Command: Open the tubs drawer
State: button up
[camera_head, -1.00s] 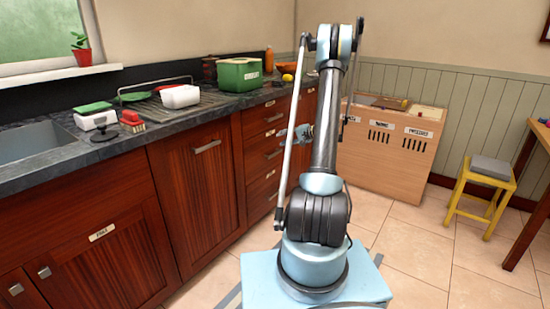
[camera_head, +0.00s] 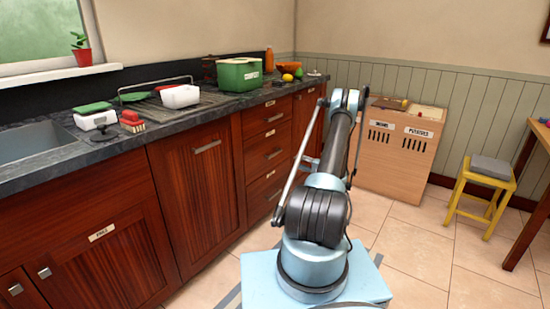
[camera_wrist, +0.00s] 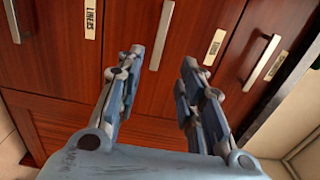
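In the wrist view, my gripper (camera_wrist: 163,62) is open and empty, its two fingers apart in front of the red-brown drawer fronts. A silver bar handle (camera_wrist: 161,36) shows beyond the gap between the fingertips, not gripped. A label reading LINERS (camera_wrist: 91,18) is left of it, and a second label (camera_wrist: 215,47), too small to read surely, is right of it. I cannot tell which front is the tubs drawer. In the head view, the drawer stack (camera_head: 265,150) is left of my arm, its fronts looking shut. My gripper is mostly hidden there behind my arm.
A further handle (camera_wrist: 262,60) is at the right in the wrist view. The counter (camera_head: 215,112) holds a green box (camera_head: 240,75) above the drawers. A wooden bin unit (camera_head: 400,150) and yellow stool (camera_head: 483,190) stand to the right. The tiled floor between is clear.

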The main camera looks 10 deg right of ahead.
aim_at(276, 154)
jog(key=x, duration=1.7)
jog(key=shift+w+a+f, duration=0.1)
jog(key=shift+w+f, duration=0.05)
grip_shut()
